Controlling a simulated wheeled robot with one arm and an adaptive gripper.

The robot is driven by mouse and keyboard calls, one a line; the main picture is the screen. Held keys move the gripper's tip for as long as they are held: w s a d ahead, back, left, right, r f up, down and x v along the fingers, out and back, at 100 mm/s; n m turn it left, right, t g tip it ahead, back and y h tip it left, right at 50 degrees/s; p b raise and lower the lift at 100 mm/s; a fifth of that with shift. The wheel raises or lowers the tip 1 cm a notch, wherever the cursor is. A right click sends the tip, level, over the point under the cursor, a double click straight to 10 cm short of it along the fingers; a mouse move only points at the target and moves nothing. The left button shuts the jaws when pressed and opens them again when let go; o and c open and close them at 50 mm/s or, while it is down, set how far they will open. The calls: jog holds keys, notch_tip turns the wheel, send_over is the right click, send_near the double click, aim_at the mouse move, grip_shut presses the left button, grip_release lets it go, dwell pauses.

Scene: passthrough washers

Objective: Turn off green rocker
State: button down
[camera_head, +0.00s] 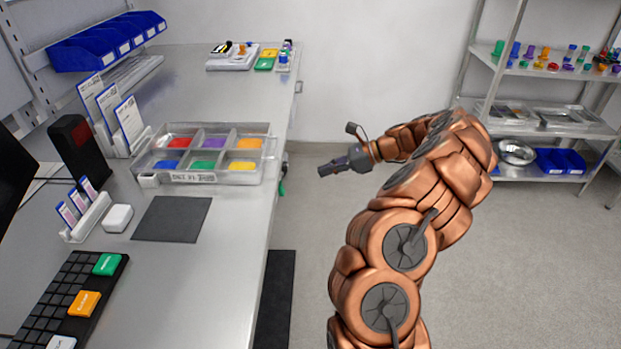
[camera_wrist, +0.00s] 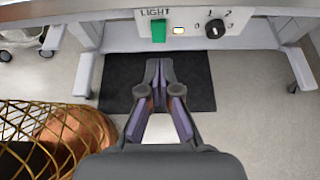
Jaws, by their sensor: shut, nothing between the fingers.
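The green rocker (camera_wrist: 158,31) sits on a pale front panel below the word LIGHT, at the top middle of the wrist view. A small yellow indicator (camera_wrist: 179,30) is just right of it and looks lit. My gripper (camera_wrist: 159,66) is shut and empty, pointing at the panel with its tips below the rocker in the picture and apart from it. In the head view my gripper (camera_head: 324,170) is right of the table's edge, over open floor. The rocker's tilt is too small to tell.
A black knob (camera_wrist: 215,29) with a numbered dial is right of the indicator. The steel table (camera_head: 225,215) carries a tray of coloured compartments (camera_head: 207,178). A dark mat (camera_wrist: 120,82) lies on the floor. A shelf rack (camera_head: 545,75) stands at the back right.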

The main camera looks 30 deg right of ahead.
jog(key=shift+v, duration=1.2)
jog(key=shift+w+r, duration=0.1)
